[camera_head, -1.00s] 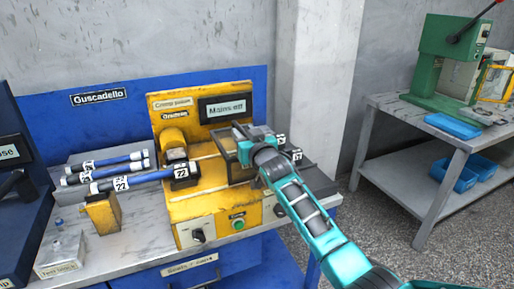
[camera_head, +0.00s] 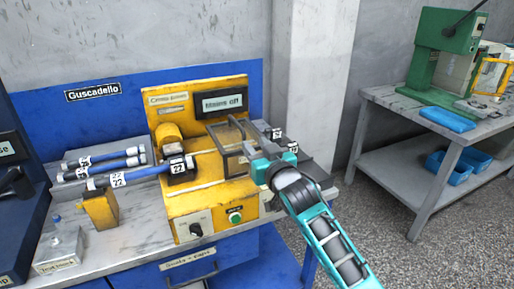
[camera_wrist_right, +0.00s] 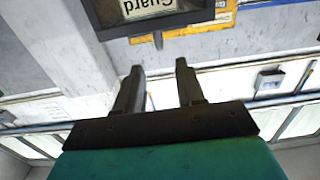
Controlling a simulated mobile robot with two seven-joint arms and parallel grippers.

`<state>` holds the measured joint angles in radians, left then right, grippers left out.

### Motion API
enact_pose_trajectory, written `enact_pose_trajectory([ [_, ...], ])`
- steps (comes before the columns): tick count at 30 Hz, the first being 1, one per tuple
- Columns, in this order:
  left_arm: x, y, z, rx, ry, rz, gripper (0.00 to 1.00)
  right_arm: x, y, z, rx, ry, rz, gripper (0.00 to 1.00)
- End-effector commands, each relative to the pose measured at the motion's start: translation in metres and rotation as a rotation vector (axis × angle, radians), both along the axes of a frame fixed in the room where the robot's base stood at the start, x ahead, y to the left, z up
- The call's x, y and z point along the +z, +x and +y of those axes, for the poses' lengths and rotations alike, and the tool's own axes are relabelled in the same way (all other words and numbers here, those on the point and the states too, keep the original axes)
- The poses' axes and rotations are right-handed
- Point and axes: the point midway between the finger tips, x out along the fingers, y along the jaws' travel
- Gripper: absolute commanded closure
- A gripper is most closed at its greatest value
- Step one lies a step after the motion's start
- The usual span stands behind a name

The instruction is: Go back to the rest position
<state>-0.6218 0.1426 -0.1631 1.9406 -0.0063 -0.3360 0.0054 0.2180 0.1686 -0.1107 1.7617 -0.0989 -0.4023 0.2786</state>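My right gripper (camera_head: 258,160) is in front of the right side of the yellow crimping machine (camera_head: 192,207), near its framed guard (camera_head: 230,140). In the right wrist view its two dark fingers (camera_wrist_right: 158,88) stand apart with nothing between them. The guard's label (camera_wrist_right: 148,8) shows at the top of that view, beyond the fingertips. In the head view I cannot tell whether the gripper touches the guard. My left gripper is not in view.
Blue hoses (camera_head: 130,178) with numbered tags lie on the bench (camera_head: 125,245), one reaching the machine. A yellow block (camera_head: 101,210) and a grey box (camera_head: 60,250) stand at the left. A grey table (camera_head: 385,97) with a green press (camera_head: 444,55) stands at the right across open floor.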

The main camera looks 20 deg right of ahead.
Motion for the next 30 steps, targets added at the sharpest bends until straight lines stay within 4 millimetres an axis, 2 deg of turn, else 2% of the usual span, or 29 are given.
enact_pose_trajectory([
  [10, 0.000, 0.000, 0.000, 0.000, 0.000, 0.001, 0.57, -0.004, -0.001, 0.000, 0.001, -0.001, 0.006, 0.62],
  [14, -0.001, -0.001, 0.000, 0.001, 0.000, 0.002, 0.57, -0.037, -0.019, 0.006, 0.014, -0.012, 0.062, 0.62],
  [17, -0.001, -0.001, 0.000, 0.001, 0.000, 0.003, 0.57, -0.086, -0.051, 0.013, 0.034, -0.029, 0.149, 0.62],
  [21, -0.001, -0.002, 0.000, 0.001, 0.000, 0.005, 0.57, -0.158, -0.116, 0.026, 0.073, -0.057, 0.293, 0.62],
  [24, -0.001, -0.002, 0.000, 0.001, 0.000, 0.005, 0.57, -0.200, -0.167, 0.035, 0.104, -0.072, 0.393, 0.62],
  [27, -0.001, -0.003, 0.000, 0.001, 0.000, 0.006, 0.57, -0.231, -0.215, 0.043, 0.130, -0.082, 0.479, 0.62],
  [30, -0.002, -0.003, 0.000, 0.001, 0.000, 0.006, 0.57, -0.250, -0.252, 0.048, 0.150, -0.087, 0.541, 0.62],
])
